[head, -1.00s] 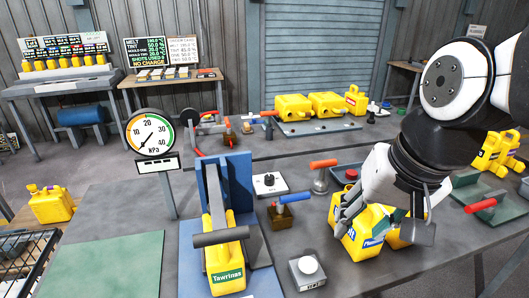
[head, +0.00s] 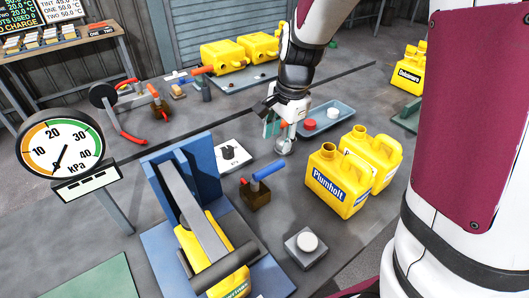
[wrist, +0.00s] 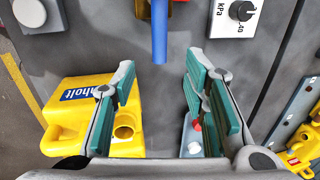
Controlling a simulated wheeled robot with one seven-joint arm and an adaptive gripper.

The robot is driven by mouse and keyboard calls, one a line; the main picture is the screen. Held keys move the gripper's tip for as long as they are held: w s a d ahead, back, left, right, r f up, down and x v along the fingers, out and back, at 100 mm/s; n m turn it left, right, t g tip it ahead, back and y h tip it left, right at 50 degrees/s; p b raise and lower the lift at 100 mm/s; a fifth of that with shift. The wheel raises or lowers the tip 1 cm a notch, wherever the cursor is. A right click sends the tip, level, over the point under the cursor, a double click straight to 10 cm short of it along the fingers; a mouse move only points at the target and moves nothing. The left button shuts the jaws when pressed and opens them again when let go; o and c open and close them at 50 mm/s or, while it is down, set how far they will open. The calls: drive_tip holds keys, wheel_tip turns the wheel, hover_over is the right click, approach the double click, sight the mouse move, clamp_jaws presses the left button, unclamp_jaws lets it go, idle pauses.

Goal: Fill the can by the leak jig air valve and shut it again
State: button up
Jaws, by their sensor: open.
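The blue-handled air valve (head: 258,192) stands on a brass block right of the leak jig (head: 205,160); its handle slants up to the right. In the wrist view the blue handle (wrist: 160,35) lies ahead, between the fingers' lines. A yellow can (head: 205,240) sits in the jig under a grey bar clamp. The kPa gauge (head: 60,155) is at left; I cannot read its needle surely.
The Plumholt can (head: 335,180) and another yellow can stand right of the valve. A regulator knob (head: 232,155) is behind the valve, a white button box (head: 306,246) in front. A blue tray (head: 335,115) lies behind the cans.

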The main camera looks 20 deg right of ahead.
sight(272, 166)
drive_tip(key=f, duration=0.4)
drive_tip(key=w+f+b, duration=0.1)
drive_tip(key=f, duration=0.3)
drive_tip(key=w+f+b, duration=0.1)
drive_tip(key=f, duration=0.3)
drive_tip(key=shift+a, duration=0.35)
clamp_jaws()
